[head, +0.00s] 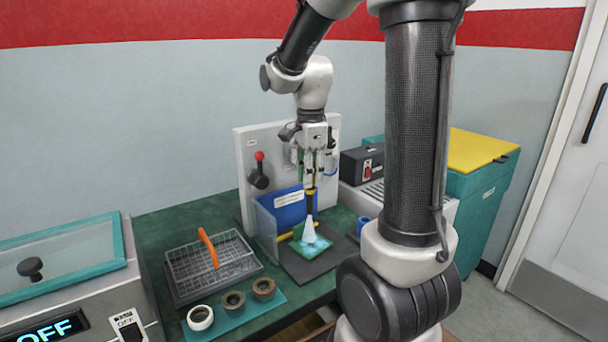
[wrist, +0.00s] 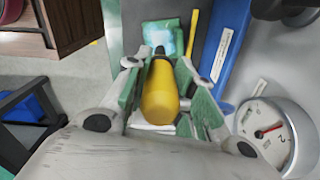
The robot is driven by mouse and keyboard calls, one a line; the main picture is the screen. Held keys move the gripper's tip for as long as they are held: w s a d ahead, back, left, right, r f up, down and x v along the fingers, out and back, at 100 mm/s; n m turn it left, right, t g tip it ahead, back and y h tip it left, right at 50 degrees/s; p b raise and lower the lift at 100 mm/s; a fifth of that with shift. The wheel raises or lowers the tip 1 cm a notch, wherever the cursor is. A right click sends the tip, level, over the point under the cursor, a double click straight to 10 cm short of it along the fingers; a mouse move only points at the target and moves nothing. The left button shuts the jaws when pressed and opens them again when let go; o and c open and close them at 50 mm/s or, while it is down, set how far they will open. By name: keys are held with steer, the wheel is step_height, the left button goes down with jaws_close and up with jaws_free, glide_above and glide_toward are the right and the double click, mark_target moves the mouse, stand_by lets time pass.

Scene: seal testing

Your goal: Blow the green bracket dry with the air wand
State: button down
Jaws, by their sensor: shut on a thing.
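The air wand (head: 311,194), yellow and black, points down in my gripper (head: 312,168). In the wrist view its yellow body (wrist: 160,92) lies between the two green-lined fingers of my gripper (wrist: 160,75). A pale cone of air spreads from the wand's tip down to the green bracket (head: 318,246). The bracket lies on a dark mat (head: 303,270), below and apart from the wand. In the wrist view a teal-green patch, likely the bracket (wrist: 178,32), shows beyond the wand's dark tip. Whether it is wet I cannot tell.
A clear screen (head: 264,225) and a blue bin (head: 289,209) stand close by the bracket. A wire basket (head: 190,272) with an orange handle and several rings (head: 233,300) are to the left. A pressure gauge (wrist: 272,132) is at right in the wrist view.

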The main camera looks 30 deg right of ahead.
mark_target(307, 193)
steer(key=shift+a+f, duration=0.15)
steer(key=shift+a, duration=0.25)
steer(key=shift+f, duration=2.15)
steer(key=shift+d, duration=0.2)
steer(key=shift+w+d, duration=0.25)
steer(key=shift+d, duration=0.65)
steer(key=shift+w+d, duration=0.2)
steer(key=shift+d, duration=0.65)
steer(key=shift+r, duration=0.1)
steer(key=shift+r, duration=2.45)
